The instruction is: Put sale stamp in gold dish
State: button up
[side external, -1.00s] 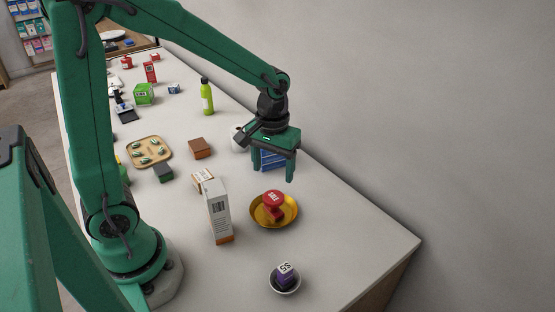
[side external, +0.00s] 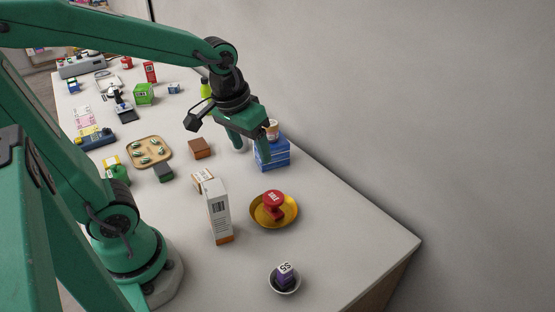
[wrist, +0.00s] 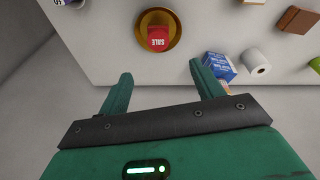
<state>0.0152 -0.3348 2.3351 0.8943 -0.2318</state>
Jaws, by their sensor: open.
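The red sale stamp (side external: 273,203) rests in the gold dish (side external: 286,222) near the front right part of the counter. In the wrist view, the stamp (wrist: 158,38) shows its "SALE" face inside the round gold dish (wrist: 176,24), ahead of the fingers. My gripper (side external: 249,150) is open and empty, held above the counter behind the dish, close to a blue box. Its two spread fingers also show in the wrist view (wrist: 160,88), apart from the stamp.
A tall white carton (side external: 218,210) stands left of the dish. A purple block (side external: 286,275) sits in a small bowl in front. The right counter edge is clear.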

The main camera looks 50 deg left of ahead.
jog(key=s+r+m+t, duration=0.2)
jog(key=s+r, duration=0.1)
jog(key=s, duration=0.3)
jog(key=shift+a+r+t, duration=0.2)
jog(key=shift+r+t, duration=0.2)
